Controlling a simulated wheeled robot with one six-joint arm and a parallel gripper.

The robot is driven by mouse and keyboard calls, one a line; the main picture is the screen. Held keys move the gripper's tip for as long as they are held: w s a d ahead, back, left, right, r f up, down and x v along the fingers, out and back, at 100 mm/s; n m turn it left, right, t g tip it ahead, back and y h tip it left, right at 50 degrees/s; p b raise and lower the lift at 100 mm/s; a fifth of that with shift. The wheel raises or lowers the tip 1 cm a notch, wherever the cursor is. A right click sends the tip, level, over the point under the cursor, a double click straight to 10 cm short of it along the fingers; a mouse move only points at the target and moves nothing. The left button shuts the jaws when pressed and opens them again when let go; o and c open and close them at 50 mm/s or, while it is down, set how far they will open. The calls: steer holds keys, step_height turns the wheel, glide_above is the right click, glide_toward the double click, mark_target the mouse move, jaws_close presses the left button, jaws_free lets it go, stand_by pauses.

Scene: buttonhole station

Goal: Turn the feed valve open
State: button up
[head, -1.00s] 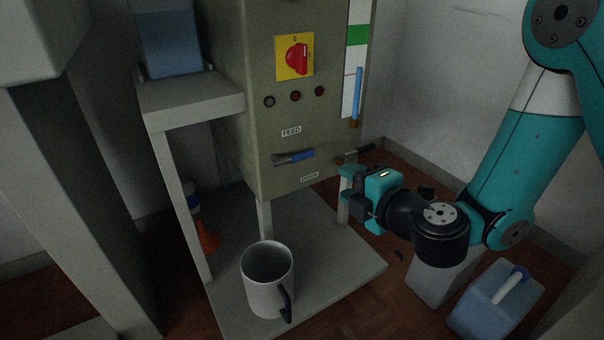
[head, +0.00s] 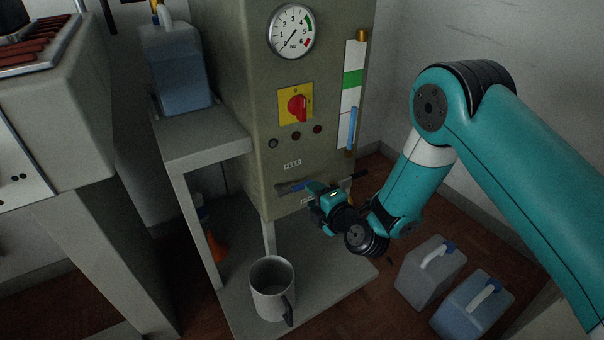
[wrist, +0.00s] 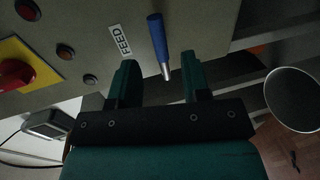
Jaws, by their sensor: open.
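The feed valve's blue lever (head: 298,187) lies roughly level on the front of the olive cabinet, under the FEED label (head: 292,163). My gripper (head: 315,189) is close in front of the lever's right part and hides some of it. In the wrist view, the blue lever (wrist: 158,38) points down the picture, its bare metal end reaching between my open fingers (wrist: 158,70). The fingers stand on either side of it in the picture, with gaps showing. I cannot tell how deep the lever sits between them.
A white mug (head: 270,286) stands on the low shelf below. Two jugs (head: 430,266) (head: 473,303) stand on the floor at right. A red switch (head: 298,104) and pressure gauge (head: 291,31) are above.

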steer(key=x, duration=0.5)
steer(key=shift+w+a+f, duration=0.1)
steer(key=shift+w+a, duration=0.05)
steer(key=shift+w, duration=0.05)
steer(key=shift+w+a, duration=0.25)
steer(key=shift+w, duration=0.15)
jaws_close()
